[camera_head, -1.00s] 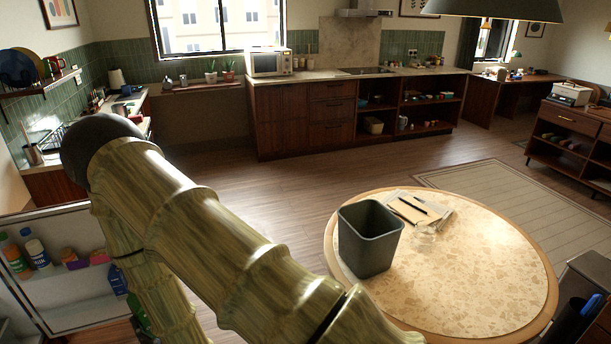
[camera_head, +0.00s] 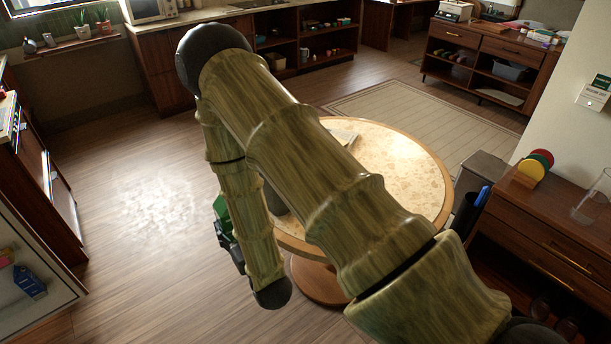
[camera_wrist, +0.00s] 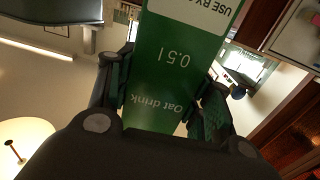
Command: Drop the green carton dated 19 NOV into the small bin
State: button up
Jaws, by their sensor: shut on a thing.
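My gripper (camera_head: 224,226) is shut on the green carton (camera_head: 220,206), left of the round table and partly hidden by my arm. In the wrist view the carton (camera_wrist: 172,65) sits between the fingers (camera_wrist: 160,105). Its face reads "Oat drink", "0.5 l" and "USE BY", upside down; the date is cut off by the frame's edge. The small grey bin stands on the table; only a dark sliver of the bin (camera_head: 275,201) shows between my arm links. The carton is outside the bin, to its left in the head view.
The round table (camera_head: 425,178) has a pale speckled top, partly covered by my arm. A grey box-like container (camera_head: 484,172) and a wooden cabinet (camera_head: 545,235) stand to its right. Open wooden floor (camera_head: 150,215) lies to its left.

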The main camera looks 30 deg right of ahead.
jog(key=r+p, duration=0.4)
jog(key=r, duration=0.1)
jog(key=shift+s+d+p, duration=0.2)
jog(key=shift+p, duration=0.1)
jog(key=shift+d, duration=0.1)
